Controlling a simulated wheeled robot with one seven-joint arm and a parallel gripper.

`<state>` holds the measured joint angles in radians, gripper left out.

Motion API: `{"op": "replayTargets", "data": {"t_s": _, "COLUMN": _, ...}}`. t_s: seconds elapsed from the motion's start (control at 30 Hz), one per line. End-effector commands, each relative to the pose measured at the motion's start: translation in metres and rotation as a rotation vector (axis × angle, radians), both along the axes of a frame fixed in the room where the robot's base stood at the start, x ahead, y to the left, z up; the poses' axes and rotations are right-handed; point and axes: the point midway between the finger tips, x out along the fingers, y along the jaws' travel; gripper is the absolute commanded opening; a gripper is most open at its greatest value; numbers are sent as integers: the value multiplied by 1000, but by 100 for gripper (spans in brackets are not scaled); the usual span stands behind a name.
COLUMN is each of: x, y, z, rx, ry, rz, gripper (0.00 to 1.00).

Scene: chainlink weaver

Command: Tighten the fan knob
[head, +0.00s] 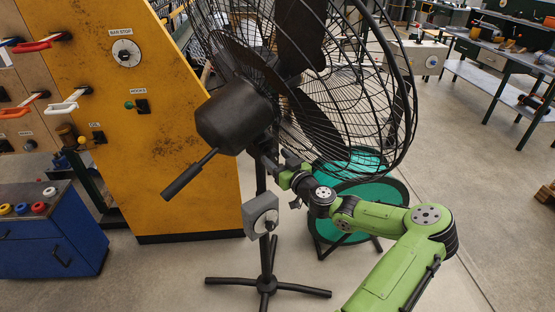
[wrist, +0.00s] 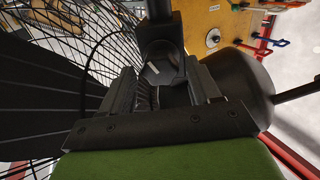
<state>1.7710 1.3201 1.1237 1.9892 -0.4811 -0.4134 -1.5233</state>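The black standing fan (head: 232,118) has a wire cage, a dark motor housing and a rod-like handle pointing down left. My gripper (head: 277,166) is at the fan's neck, just right of the pole and below the housing. In the wrist view, my gripper (wrist: 170,92) has its two fingers apart. In the head view my gripper and the fan's neck hide the knob.
A grey box with a dial (head: 261,215) is on the fan pole below my gripper. A yellow machine panel (head: 180,110) stands behind left, with a blue cabinet (head: 55,240) beside it. A green round stand (head: 370,195) is behind my arm. Open floor lies right.

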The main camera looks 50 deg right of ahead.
Motion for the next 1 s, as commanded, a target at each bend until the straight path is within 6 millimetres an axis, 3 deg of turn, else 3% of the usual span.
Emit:
{"op": "replayTargets", "data": {"t_s": 0.03, "x": 0, "y": 0, "z": 0, "rx": 0, "ry": 0, "rz": 0, "gripper": 53}}
{"op": "replayTargets", "data": {"t_s": 0.3, "x": 0, "y": 0, "z": 0, "rx": 0, "ry": 0, "rz": 0, "gripper": 12}}
{"op": "replayTargets", "data": {"t_s": 0.67, "x": 0, "y": 0, "z": 1, "rx": 56, "ry": -7, "rz": 0, "gripper": 11}}
{"op": "replayTargets", "data": {"t_s": 1.0, "x": 0, "y": 0, "z": 2, "rx": 303, "ry": -41, "rz": 0, "gripper": 11}}
